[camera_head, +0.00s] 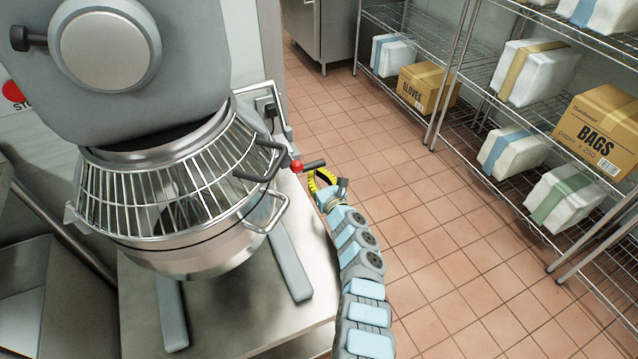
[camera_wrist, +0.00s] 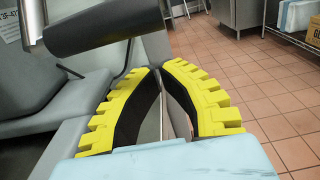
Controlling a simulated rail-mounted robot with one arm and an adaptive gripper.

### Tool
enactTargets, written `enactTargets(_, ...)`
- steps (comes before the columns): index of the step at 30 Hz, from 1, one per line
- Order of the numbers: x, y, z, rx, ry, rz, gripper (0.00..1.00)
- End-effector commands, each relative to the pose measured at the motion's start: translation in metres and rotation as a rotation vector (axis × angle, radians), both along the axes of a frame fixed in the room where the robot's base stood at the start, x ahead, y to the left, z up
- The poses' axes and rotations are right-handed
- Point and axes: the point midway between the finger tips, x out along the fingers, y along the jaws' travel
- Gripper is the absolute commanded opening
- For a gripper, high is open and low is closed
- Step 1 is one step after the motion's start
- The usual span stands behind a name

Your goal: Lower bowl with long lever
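The mixer's steel bowl (camera_head: 200,258) sits under the mixer head, below a wire guard (camera_head: 150,203). A lever with a black cylindrical grip (camera_head: 315,164) sticks out at the bowl's right, just behind a red ball knob (camera_head: 297,166). In the wrist view a black cylindrical grip (camera_wrist: 105,32) on a metal rod crosses the upper left. My gripper (camera_head: 318,174), with yellow and black fingers, is beside and just below the lever grip. In the wrist view its fingertips (camera_wrist: 161,68) are nearly together, with nothing seen between them. Whether they touch the lever is unclear.
A curved dark handle (camera_head: 258,168) and a steel bowl handle (camera_head: 275,212) are close left of my gripper. The mixer's grey base legs (camera_head: 290,262) lie below. Wire shelves with boxes (camera_head: 600,130) stand at the right. Tiled floor (camera_head: 440,230) between is clear.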

Motion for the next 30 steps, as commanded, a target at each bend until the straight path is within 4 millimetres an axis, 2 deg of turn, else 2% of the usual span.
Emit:
enactTargets(5,0.010,0.005,0.000,-0.001,-0.003,0.001,0.00)
enactTargets(7,0.007,0.002,0.009,0.001,-0.002,-0.002,0.00)
enactTargets(18,-0.008,-0.003,0.028,0.000,-0.003,0.000,0.00)
enactTargets(30,-0.014,-0.006,0.033,0.001,-0.002,0.000,0.00)
